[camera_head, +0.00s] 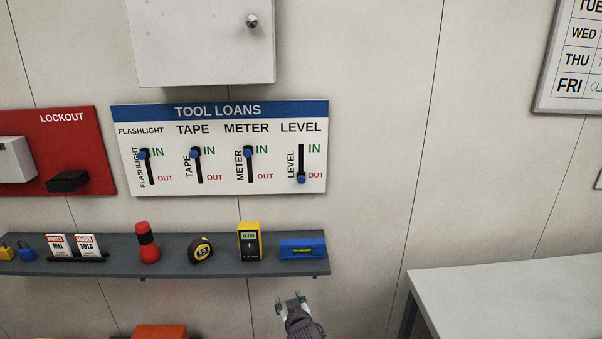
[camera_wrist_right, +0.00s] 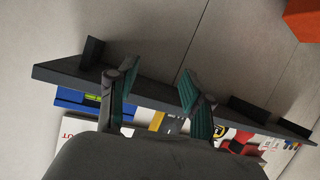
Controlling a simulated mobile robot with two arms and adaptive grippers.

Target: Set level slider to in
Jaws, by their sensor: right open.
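The TOOL LOANS board (camera_head: 219,149) hangs on the wall in the head view. Its level slider (camera_head: 301,179) has a blue knob at the bottom of a black slot, beside the red OUT. The flashlight, tape and meter knobs are at the top of their slots, by IN. My right gripper (camera_head: 290,299) is open and empty, below the shelf and below the level slider, well apart from it. Its two fingers (camera_wrist_right: 158,92) stand apart in the right wrist view. My left gripper is not in view.
A grey shelf (camera_head: 170,268) runs below the board, between its height and my right gripper's. It holds a blue level (camera_head: 303,249), a yellow meter (camera_head: 250,241), a tape measure (camera_head: 201,250) and a red flashlight (camera_head: 148,243). A white table (camera_head: 510,290) stands at right.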

